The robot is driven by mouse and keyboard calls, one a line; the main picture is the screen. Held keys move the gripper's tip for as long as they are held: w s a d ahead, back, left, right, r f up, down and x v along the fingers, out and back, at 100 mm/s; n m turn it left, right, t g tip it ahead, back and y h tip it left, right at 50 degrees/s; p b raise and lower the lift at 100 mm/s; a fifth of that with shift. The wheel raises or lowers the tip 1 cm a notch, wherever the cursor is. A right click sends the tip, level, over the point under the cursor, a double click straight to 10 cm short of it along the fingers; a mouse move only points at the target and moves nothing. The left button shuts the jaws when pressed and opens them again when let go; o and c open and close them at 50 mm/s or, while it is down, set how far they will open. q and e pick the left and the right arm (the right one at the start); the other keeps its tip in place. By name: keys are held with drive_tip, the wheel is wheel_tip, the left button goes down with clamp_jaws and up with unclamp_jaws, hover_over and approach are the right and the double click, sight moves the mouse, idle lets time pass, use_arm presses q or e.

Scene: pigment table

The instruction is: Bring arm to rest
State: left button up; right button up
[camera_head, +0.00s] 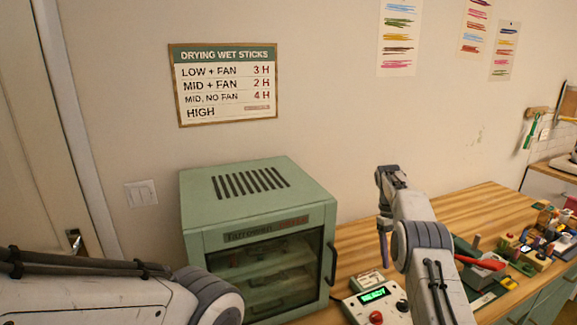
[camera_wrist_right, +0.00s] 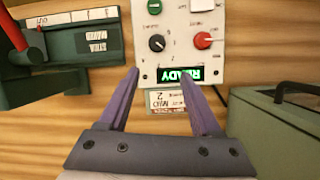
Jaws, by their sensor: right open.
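My right gripper (camera_wrist_right: 160,76) is open in the right wrist view, with its two purple fingers spread. Nothing is held between them. The fingertips lie over the lower edge of a white control box (camera_wrist_right: 172,75), and I cannot tell the height between them. In the head view the right gripper (camera_head: 384,245) hangs above the wooden table, to the left of its forearm. My left arm comes in from the lower left in the head view, but its gripper is out of the picture.
A green drying cabinet (camera_head: 260,205) with a glass door stands left of the control box (camera_head: 372,303), whose display reads READY. A dark green tool with a red handle (camera_head: 482,262) and several small blocks lie to the right. The table's back strip (camera_head: 455,212) is clear.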

drive_tip(key=s+a+r+n+t, duration=0.1)
drive_tip(key=s+a+r, duration=0.1)
drive_tip(key=s+a, duration=0.7)
drive_tip(key=s+a+r+n+t+y, duration=0.1)
drive_tip(key=s+a+r+n, duration=0.1)
drive_tip(key=s+a, duration=0.8)
drive_tip(key=s+a+r+n+t+y, duration=0.1)
drive_tip(key=s+a+r, duration=0.3)
drive_tip(key=s+a, duration=0.6)
drive_tip(key=s+n, duration=0.1)
drive_tip(key=s, duration=0.9)
drive_tip(key=shift+t, duration=0.4)
